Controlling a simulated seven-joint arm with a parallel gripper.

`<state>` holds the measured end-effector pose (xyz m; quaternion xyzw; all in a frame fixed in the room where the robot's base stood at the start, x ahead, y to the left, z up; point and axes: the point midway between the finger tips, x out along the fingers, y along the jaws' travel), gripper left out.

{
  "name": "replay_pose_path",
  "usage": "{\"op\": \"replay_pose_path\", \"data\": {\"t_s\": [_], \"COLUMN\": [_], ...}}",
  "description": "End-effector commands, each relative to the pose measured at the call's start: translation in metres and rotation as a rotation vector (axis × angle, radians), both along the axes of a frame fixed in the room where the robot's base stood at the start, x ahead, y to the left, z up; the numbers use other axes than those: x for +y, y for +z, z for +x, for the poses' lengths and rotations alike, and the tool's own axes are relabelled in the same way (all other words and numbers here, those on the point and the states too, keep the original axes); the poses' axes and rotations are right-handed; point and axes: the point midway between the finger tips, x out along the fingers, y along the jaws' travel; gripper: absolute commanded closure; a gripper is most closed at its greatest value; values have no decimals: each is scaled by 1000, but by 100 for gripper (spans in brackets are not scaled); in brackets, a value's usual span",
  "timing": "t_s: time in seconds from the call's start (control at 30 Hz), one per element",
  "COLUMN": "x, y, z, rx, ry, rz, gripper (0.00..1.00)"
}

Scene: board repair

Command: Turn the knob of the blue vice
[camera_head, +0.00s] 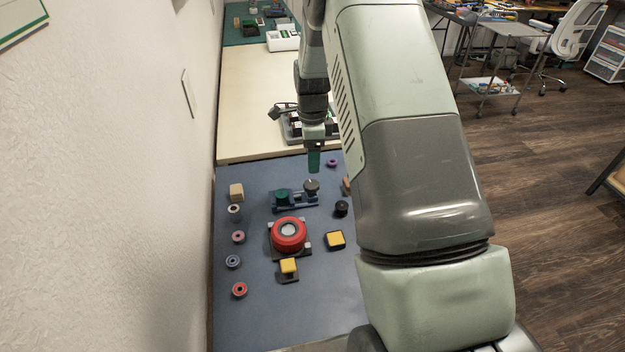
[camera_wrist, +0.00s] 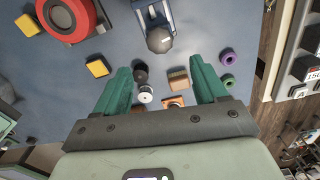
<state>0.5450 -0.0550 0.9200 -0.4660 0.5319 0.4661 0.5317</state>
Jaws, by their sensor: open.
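The blue vice (camera_head: 297,203) lies on the blue mat, with a dark green part on it and a round grey knob (camera_head: 311,185) at its far right end. In the wrist view the vice (camera_wrist: 152,12) is at the top edge, partly cut off, and its dark grey knob (camera_wrist: 160,40) faces my gripper. My gripper (camera_head: 314,165) points down above the mat's far part, beyond the vice in the head view. In the wrist view my gripper (camera_wrist: 160,64) has its green fingers wide apart with nothing held. The knob lies ahead of the fingertips, apart from them.
A red round device (camera_head: 288,236) stands in front of the vice. A black spool (camera_head: 341,208) is to its right; a wooden block (camera_head: 236,191) and several spools line the left. A purple ring (camera_head: 332,163) lies near my gripper. The wall bounds the left side.

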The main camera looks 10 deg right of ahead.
Motion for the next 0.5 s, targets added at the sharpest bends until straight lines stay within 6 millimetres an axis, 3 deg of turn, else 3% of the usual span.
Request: {"op": "replay_pose_path", "data": {"t_s": [0.3, 0.5], "x": [0, 0], "y": [-61, -86], "z": [-1, 0], "rx": [3, -1], "ry": [3, 3], "rz": [0, 0], "gripper": [28, 28]}}
